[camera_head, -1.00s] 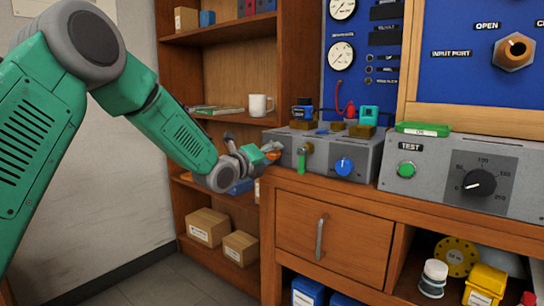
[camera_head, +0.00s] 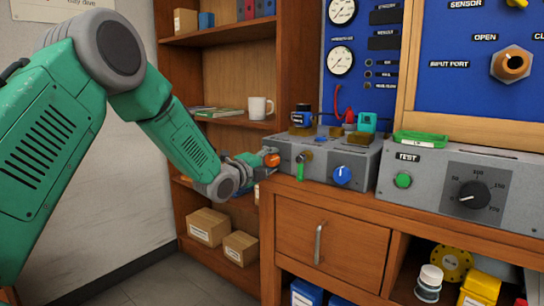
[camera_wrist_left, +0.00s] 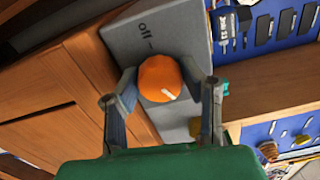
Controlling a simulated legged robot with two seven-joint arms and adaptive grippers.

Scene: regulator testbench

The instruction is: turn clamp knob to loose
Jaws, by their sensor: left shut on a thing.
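An orange knob (camera_head: 271,160) with a white mark sits on the left part of the grey regulator box (camera_head: 325,160). In the left wrist view the orange knob (camera_wrist_left: 160,78) is between my fingers, and its white mark points down and to the right. The word "off" is printed on the grey panel near it. My left gripper (camera_head: 262,161) is shut on this knob; both fingers (camera_wrist_left: 168,82) flank it. No "loose" label can be read. My right gripper is not in view.
Small parts and a red wire (camera_head: 340,105) stand on top of the box. A grey test unit (camera_head: 455,185) with a black dial stands to the right. A shelf with a white mug (camera_head: 260,107) is behind the arm. Open floor lies at lower left.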

